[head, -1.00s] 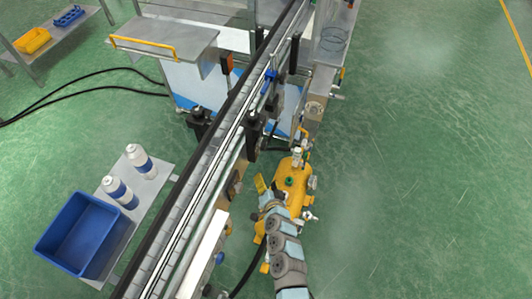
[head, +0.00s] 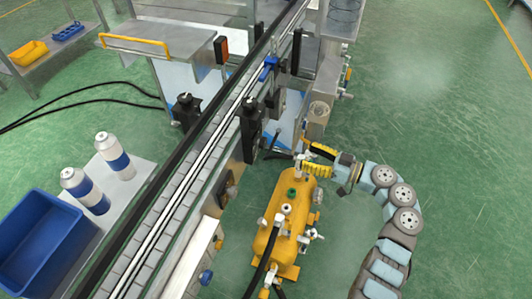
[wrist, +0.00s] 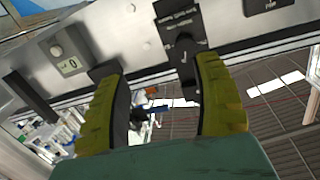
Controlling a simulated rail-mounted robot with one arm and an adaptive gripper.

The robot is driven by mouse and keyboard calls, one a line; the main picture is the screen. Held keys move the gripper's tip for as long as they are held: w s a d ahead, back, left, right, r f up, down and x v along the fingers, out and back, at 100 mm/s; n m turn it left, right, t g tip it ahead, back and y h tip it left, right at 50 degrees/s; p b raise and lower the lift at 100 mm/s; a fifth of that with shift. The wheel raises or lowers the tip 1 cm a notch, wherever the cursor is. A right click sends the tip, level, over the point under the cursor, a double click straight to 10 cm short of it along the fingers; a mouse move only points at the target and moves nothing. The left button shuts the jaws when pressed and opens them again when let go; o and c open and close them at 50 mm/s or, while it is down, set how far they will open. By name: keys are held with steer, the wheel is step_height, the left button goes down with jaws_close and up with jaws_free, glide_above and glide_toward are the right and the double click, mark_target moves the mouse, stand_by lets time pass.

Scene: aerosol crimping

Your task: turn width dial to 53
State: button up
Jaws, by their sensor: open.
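My gripper (head: 306,156) is open and empty, above the far end of the yellow tank and to the right of the conveyor's side. In the wrist view its two yellow fingers (wrist: 160,68) are spread below a metal panel. A black rotary knob (wrist: 185,52) on a black label plate shows between and beyond the fingertips. The label texts are too small to read, so I cannot tell which knob is the width dial. No finger visibly touches either knob.
The yellow tank (head: 277,235) with valves stands below my arm. The conveyor (head: 190,175) runs diagonally to its left. Two white-and-blue cans (head: 113,158) and a blue bin (head: 38,240) are at the left. Green floor at the right is free.

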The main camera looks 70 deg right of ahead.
steer(key=s+a+r+n+y+b, duration=0.1)
steer(key=s+a+r+n+y, duration=0.1)
steer(key=s+n, duration=0.15)
steer(key=b, duration=0.2)
glide_toward(265, 144)
steer(key=w, duration=0.7)
steer(key=w+f, duration=0.1)
steer(key=w, duration=0.2)
steer(key=shift+w+d, duration=0.1)
steer(key=shift+w, duration=0.05)
steer(key=c, duration=1.2)
